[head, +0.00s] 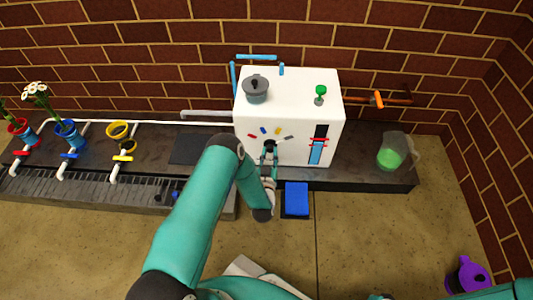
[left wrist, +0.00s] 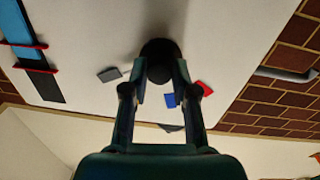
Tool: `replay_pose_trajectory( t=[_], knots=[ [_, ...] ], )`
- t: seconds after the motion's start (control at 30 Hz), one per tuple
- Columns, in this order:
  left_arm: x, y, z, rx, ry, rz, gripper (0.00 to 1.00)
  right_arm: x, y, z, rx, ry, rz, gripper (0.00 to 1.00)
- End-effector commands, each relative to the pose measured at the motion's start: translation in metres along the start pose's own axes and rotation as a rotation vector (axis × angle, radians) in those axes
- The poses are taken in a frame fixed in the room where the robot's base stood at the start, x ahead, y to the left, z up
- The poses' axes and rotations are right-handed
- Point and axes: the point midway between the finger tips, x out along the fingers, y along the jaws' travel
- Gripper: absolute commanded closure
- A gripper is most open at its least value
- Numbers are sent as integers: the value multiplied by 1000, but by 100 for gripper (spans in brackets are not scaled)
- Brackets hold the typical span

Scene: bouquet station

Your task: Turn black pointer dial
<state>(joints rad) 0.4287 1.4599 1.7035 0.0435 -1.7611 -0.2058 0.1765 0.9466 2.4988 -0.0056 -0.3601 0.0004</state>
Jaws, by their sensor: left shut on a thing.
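The black pointer dial (head: 269,145) is on the front of the white box (head: 290,95), below an arc of coloured marks. In the left wrist view the round black dial (left wrist: 160,52) lies between my fingertips. My left gripper (head: 269,153) is shut on the dial, and it also shows in the left wrist view (left wrist: 160,75). Grey (left wrist: 110,75), blue (left wrist: 170,100) and red (left wrist: 204,88) marks show around the dial. Its pointer direction is hard to make out behind the fingers. My right gripper is not in view.
A grey lidded pot (head: 256,90) and a green knob (head: 320,91) are on top of the box. A blue gauge (head: 317,152) is on its front. A blue block (head: 296,199) lies below, and a jug with green liquid (head: 391,153) stands right. Flower pots line the left.

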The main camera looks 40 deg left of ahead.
Motion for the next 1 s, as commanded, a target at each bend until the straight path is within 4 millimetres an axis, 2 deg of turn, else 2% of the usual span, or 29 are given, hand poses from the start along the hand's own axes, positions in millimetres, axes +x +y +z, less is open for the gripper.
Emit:
replay_pose_trajectory(
  t=[0.03, 0.7, 1.0],
  knots=[
    [-1, -4, 0, -16, 3, -13, 100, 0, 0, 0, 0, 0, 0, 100],
    [-3, -5, 2, -497, 23, -14, 100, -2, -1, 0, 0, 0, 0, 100],
    [-3, -6, 2, -623, 29, -15, 100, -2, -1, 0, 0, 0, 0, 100]
  ],
)
